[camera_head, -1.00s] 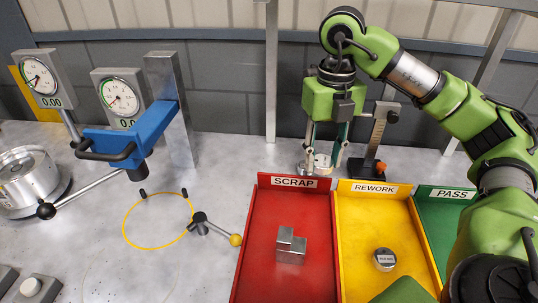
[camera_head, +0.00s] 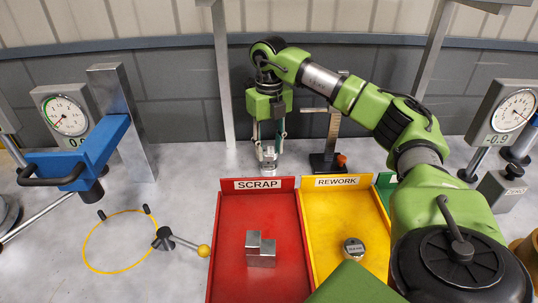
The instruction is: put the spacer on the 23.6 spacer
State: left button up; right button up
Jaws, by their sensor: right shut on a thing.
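My right gripper (camera_head: 268,148) points down behind the red SCRAP tray (camera_head: 281,183). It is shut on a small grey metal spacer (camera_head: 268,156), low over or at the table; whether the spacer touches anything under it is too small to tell. A round metal piece with a dark label (camera_head: 353,249) lies in the yellow REWORK tray (camera_head: 338,181); its print is too small to read, so I cannot tell whether it is the 23.6 spacer. My left gripper is out of view.
A stepped metal block (camera_head: 261,252) lies in the SCRAP tray. A dark-based height gauge (camera_head: 328,163) stands just right of my right gripper. Dial gauges stand at left (camera_head: 66,117) and right (camera_head: 516,111).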

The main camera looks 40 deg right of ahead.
aim_at(269, 149)
jog(key=f, duration=0.2)
jog(key=f+p, duration=0.1)
jog(key=shift+w+d+f, duration=0.1)
jog(key=shift+w+d, duration=0.15)
jog(key=shift+w, duration=0.1)
jog(key=shift+f, duration=0.4)
jog(key=shift+f, duration=0.1)
jog(key=o, duration=1.3)
jog(key=shift+o, duration=0.2)
notch_tip(269, 149, up, 12)
jog(key=shift+r+b, duration=0.15)
jog(key=shift+b, duration=0.45)
